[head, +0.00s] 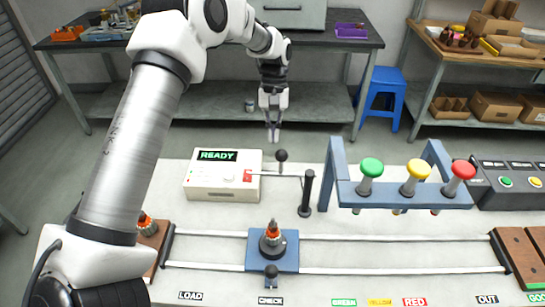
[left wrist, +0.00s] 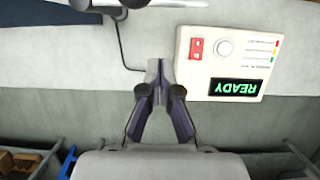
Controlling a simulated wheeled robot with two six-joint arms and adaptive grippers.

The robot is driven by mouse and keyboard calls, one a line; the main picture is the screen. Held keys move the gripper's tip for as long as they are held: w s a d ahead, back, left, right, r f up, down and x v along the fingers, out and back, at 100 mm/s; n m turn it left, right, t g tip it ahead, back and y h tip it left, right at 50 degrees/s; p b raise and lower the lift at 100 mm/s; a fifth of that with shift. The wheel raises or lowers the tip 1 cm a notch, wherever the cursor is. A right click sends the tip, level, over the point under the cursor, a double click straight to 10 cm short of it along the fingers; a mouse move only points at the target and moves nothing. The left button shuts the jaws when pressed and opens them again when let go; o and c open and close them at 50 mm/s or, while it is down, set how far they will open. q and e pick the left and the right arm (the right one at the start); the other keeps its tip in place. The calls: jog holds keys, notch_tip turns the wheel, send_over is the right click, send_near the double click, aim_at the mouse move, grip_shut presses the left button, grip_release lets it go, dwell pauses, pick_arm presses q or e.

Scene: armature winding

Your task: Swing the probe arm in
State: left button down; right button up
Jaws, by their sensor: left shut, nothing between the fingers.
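The probe arm (head: 290,176) is a thin rod that reaches left from a black upright post (head: 306,195) toward the tester box. A black ball knob (head: 281,155) stands up from the rod. The orange-topped armature (head: 272,241) stands upright on the blue carriage (head: 290,256) above the CHECK label, in front of the rod. My left gripper (head: 273,136) points down, shut and empty, just behind the knob and apart from it. In the left wrist view its fingertips (left wrist: 158,72) meet with nothing between them. My right gripper is not in view.
The white tester box (head: 194,182) shows READY; it also appears in the left wrist view (left wrist: 264,98). A blue stand (head: 337,180) with green, yellow and red knobs stands to the right. Two rails (head: 390,238) run along the table. A button panel (head: 505,168) is at the far right.

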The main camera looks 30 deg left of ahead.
pick_arm(q)
jog(key=s+d+f+p, duration=0.2)
jog(key=s+f, duration=0.2)
jog(key=f, duration=0.1)
jog(key=shift+s+d, duration=0.2)
jog(key=shift+d, duration=0.15)
jog(key=shift+p, duration=0.3)
